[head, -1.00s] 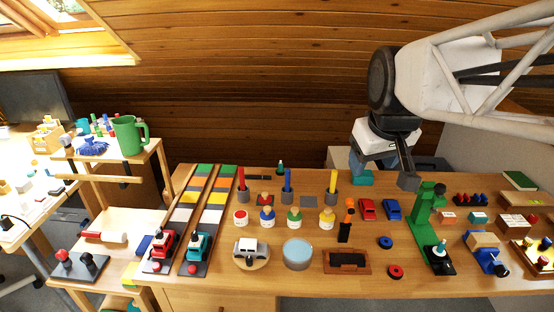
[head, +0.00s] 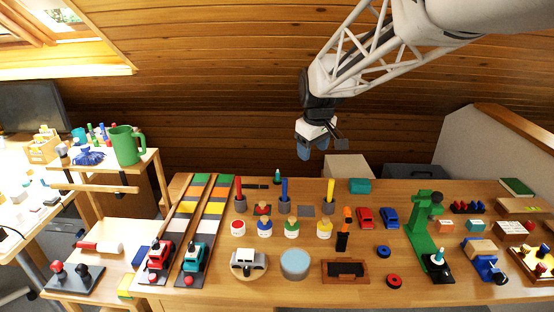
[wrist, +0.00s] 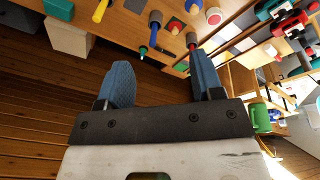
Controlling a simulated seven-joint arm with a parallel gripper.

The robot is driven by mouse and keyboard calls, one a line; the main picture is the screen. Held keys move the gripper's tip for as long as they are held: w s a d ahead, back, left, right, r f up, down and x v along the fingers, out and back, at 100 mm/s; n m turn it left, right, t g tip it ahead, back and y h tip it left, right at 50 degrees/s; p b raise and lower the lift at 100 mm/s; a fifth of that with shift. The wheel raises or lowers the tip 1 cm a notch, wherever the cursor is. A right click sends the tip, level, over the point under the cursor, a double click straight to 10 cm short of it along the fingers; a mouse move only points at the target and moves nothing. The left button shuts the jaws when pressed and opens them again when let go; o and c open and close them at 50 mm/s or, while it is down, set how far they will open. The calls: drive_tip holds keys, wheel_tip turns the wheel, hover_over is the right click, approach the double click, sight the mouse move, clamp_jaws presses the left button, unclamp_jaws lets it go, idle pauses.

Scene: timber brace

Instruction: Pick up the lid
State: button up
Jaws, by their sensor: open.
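A round pale-blue piece (head: 295,262) with a lighter rim sits near the front middle of the table in the head view. It looks like a lid, but I cannot tell whether it lies on a container. It is not recognisable in the wrist view. My gripper (head: 304,150) is up in the air beyond the table's back edge, well away from the pale-blue piece. In the wrist view my gripper (wrist: 163,66) shows two blue fingers wide apart with nothing between them.
A toy car on a round base (head: 248,260) stands left of the pale-blue piece, and a brown tray (head: 346,278) lies to its right. Several small bottles stand behind it. A green press (head: 422,225) rises on the right. The air above the table's middle is free.

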drive_tip(key=w+a+f+n+g, duration=0.1)
drive_tip(key=w+a+f+n, duration=0.1)
drive_tip(key=w+a+f, duration=0.3)
drive_tip(key=w+a+f+n, duration=0.1)
drive_tip(key=w+a+f, duration=0.2)
drive_tip(key=w+f, duration=0.45)
drive_tip(key=n+g, duration=0.2)
drive_tip(key=n, duration=0.2)
hover_over(262, 203)
drive_tip(key=f, duration=1.7)
drive_tip(key=shift+w, duration=0.2)
drive_tip(key=shift+f, duration=0.2)
drive_tip(key=shift+f, duration=1.25)
drive_tip(key=shift+f, duration=2.65)
